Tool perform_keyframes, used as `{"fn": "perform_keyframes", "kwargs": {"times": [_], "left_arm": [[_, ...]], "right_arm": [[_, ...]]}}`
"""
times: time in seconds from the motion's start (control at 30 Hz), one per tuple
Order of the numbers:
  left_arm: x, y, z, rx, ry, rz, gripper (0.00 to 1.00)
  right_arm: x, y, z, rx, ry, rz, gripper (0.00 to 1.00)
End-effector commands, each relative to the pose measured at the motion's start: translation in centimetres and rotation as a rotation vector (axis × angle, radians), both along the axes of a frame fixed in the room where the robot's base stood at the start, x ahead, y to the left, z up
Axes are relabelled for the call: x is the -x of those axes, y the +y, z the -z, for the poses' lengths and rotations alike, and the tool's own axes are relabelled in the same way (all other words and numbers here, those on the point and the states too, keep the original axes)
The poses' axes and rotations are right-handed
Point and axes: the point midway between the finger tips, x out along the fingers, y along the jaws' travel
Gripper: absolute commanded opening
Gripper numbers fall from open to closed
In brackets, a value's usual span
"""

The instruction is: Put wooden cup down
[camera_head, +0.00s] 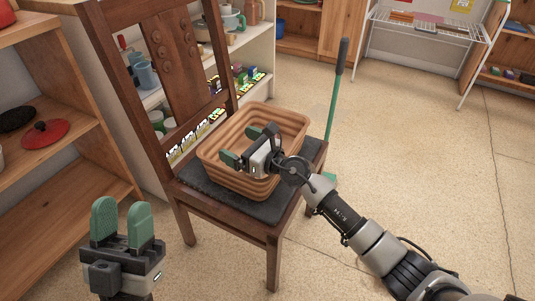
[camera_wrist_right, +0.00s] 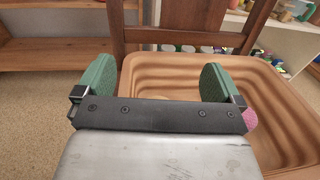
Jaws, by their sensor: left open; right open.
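I cannot make out a wooden cup in either view. A brown ribbed basket (camera_head: 292,125) sits on the dark seat pad of a wooden chair; it also shows in the right wrist view (camera_wrist_right: 275,85). My right gripper (camera_head: 246,146) is open over the basket, its green fingers apart with nothing visible between them in the right wrist view (camera_wrist_right: 156,80). The gripper and arm hide part of the basket's inside. A small pink thing (camera_wrist_right: 250,119) shows beside the right finger, partly hidden. My left gripper (camera_head: 122,214) is open and empty, at the lower left, away from the chair.
The wooden chair's (camera_head: 273,250) backrest rises behind the basket. A wooden shelf with a red lid (camera_head: 46,134) stands at left. A white shelf (camera_head: 255,38) with cups and jars is behind the chair. A green broom (camera_head: 335,110) stands right of it. Floor at right is clear.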

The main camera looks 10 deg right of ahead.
Motion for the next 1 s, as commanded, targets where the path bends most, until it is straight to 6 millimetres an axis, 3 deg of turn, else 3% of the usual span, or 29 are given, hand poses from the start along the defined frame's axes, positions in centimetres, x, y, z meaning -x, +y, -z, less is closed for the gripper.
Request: {"fn": "perform_keyframes", "kwargs": {"times": [0.13,0.37,0.6,0.77,0.87,1.0], "left_arm": [[-1.6,-0.2,0.7,-0.047,0.149,-0.008,0.43],[-3.6,-0.3,2.8,-0.115,0.372,-0.020,0.43],[-3.8,-0.3,3.4,-0.124,0.402,-0.022,0.43],[-3.7,-0.3,3.2,-0.121,0.391,-0.021,0.43],[-3.7,-0.3,3.2,-0.121,0.389,-0.021,0.43],[-3.7,-0.3,3.2,-0.120,0.388,-0.021,0.43]], "right_arm": [[0.3,-0.4,-0.9,0.001,0.001,0.001,0.97],[4.2,-4.6,-0.7,0.004,0.001,0.001,0.97],[7.1,-7.8,-0.6,0.001,0.002,0.000,0.97],[8.0,-8.6,-0.7,-0.010,0.005,-0.002,0.97],[9.3,-8.0,-1.1,-0.118,0.070,-0.018,0.97],[13.0,-6.0,-3.2,-0.542,0.330,-0.085,0.97]]}}
